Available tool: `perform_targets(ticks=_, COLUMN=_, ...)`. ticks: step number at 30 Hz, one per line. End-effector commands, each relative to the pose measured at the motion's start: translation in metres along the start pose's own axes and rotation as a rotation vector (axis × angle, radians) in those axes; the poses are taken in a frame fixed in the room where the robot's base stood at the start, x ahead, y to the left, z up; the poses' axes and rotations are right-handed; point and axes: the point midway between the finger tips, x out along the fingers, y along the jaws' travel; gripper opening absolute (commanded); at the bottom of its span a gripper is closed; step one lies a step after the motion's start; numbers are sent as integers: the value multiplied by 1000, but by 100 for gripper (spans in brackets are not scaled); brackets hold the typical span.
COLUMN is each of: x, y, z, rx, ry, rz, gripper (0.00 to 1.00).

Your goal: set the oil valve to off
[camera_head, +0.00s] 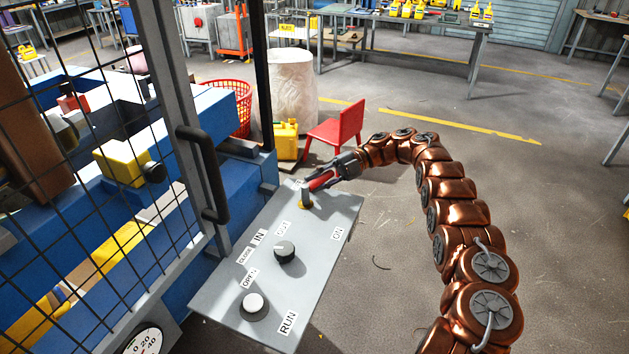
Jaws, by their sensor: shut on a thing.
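A grey sloping control panel (213,297) stands in front of the blue machine. At its far end a short post with a brass-coloured base carries a red-handled valve lever (321,182). My gripper (326,178), at the end of the copper-coloured arm, is shut on the red handle from the upper right. The fingers partly hide the handle. An "ON" label (338,234) is on the panel's right side. Which label belongs to the lever is unclear.
A black knob (284,251) and a pale round button (254,305) sit nearer on the panel. A mesh door with a black handle (203,175) stands to the left. A red chair (338,127) and yellow jerry can (286,140) stand behind. Open floor lies to the right.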

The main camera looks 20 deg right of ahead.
Motion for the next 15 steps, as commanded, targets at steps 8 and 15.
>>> perform_targets(ticks=8, x=1, y=-1, z=0, rx=1, ry=1, rz=-2, gripper=43)
perform_targets(ticks=15, x=1, y=0, z=0, rx=1, ry=1, rz=-2, gripper=50)
